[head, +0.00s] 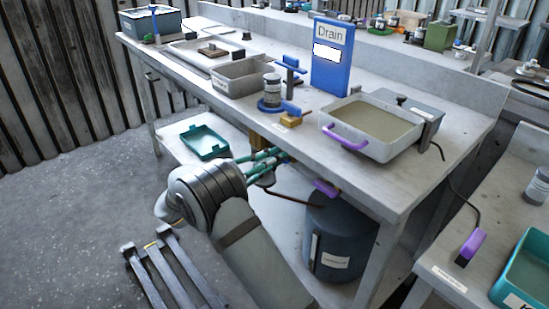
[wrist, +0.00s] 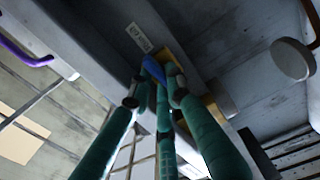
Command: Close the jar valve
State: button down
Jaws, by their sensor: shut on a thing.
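My gripper (head: 277,154) reaches under the front edge of the workbench in the head view. Its green fingers are closed around a blue lever (wrist: 154,68) in the wrist view. The lever sits by a yellow-brown block (wrist: 178,68) with a small white label (wrist: 138,38) beside it; I take this lever for the jar valve handle. A grey jar (head: 272,92) stands on the bench above, near another blue lever (head: 291,107) on a wooden block.
A basin with a purple handle (head: 343,137) and a blue Drain sign (head: 332,60) stand on the bench. A dark drum (head: 338,240) stands below, right of my gripper. A teal tray (head: 204,142) lies on the lower shelf. A slatted stand (head: 170,270) is on the floor.

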jog(key=shift+m+b, duration=0.45)
jog(key=shift+m, duration=0.15)
jog(key=c, duration=1.6)
grip_release()
jog(key=shift+c, duration=0.2)
jog(key=v, duration=1.2)
jog(key=shift+w, duration=0.1)
